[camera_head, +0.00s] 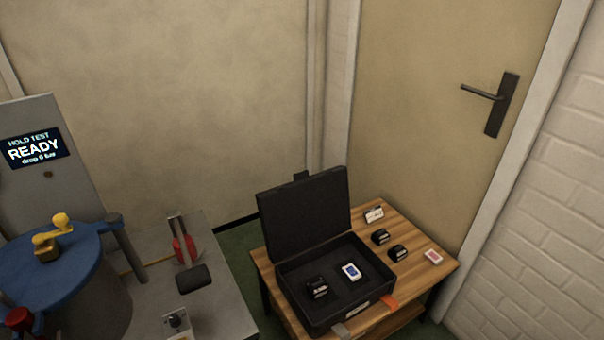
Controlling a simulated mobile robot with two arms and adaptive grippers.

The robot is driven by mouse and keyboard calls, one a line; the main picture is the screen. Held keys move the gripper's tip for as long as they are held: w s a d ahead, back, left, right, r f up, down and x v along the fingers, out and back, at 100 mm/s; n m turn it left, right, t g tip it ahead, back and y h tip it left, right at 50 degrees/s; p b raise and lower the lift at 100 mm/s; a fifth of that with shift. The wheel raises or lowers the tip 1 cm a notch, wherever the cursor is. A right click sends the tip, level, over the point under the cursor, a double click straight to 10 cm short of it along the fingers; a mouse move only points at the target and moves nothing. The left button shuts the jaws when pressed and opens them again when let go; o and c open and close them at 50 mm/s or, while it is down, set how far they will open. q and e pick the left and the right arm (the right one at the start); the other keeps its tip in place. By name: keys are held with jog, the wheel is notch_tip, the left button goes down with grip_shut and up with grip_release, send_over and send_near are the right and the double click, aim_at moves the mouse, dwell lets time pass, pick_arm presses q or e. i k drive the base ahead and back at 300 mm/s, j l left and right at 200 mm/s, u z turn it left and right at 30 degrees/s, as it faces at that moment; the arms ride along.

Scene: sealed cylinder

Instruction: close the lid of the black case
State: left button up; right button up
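The black case (330,328) stands on a small wooden table (438,270) right of centre. Its lid (305,212) is open, standing up at the back and leaning slightly backward. Inside the case lie a dark device (317,288) on the left and a white device with a blue face (351,271) on the right. Neither of my grippers is in the head view.
Several small items, including black blocks (398,252) and a white-and-red card (433,256), lie right of the case. A grey bench (222,270) with a blue-lidded cylinder (70,268) and a READY screen (35,148) is at left. A closed door (430,120) stands behind.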

aim_at(297, 216)
jog(key=i, duration=0.45)
jog(key=u, duration=0.7)
